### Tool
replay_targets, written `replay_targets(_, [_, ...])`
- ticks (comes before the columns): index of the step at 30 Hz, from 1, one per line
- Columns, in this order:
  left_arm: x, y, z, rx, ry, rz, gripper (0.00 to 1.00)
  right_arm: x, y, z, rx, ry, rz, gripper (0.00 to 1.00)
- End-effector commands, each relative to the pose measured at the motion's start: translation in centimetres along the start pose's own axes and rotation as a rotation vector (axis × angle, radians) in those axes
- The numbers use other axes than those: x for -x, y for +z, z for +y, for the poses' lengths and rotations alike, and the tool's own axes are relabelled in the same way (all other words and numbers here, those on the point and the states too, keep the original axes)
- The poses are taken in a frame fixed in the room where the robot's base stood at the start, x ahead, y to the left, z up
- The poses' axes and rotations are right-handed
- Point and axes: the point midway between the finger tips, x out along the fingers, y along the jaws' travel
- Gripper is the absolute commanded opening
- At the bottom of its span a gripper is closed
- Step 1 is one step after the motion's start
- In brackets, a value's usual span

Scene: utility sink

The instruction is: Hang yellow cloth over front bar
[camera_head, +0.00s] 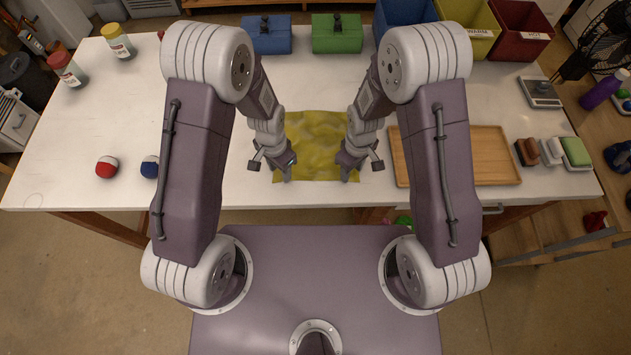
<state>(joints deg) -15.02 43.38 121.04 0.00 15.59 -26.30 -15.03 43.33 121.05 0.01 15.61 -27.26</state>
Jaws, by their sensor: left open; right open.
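The yellow cloth (316,145) lies spread on the white table, near its front edge, between my two grippers. Its surface looks slightly wrinkled. My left gripper (287,175) is open at the cloth's front left corner. My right gripper (347,175) is open at the cloth's front right corner. Both point downward, and I cannot tell whether their fingers touch the cloth. Parts of the cloth's left and right sides are hidden behind my wrists. I cannot make out a front bar.
A wooden tray (497,157) lies right of the cloth, close to my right arm. Red (107,167) and blue (150,167) balls lie at left. Blue (268,40) and green (337,40) boxes stand at the back. Brushes or sponges (551,151) lie at far right. The left table top is mostly clear.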

Motion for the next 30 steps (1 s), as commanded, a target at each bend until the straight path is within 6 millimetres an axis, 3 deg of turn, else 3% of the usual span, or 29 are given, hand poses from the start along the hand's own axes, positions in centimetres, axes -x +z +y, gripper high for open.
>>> replay_targets(8, [-0.44,-0.02,-0.01,0.0,0.0,0.001,0.4,-0.44,0.0,0.01,-0.001,0.0,0.0,0.4])
replay_targets(17, [-0.28,0.03,0.01,0.0,0.0,-0.001,0.0,-0.27,0.03,0.0,-0.001,0.0,-0.001,0.0])
replay_targets(30, [-0.22,0.08,0.01,0.001,0.001,-0.002,0.0,-0.2,0.07,0.01,-0.001,-0.001,-0.002,0.0])
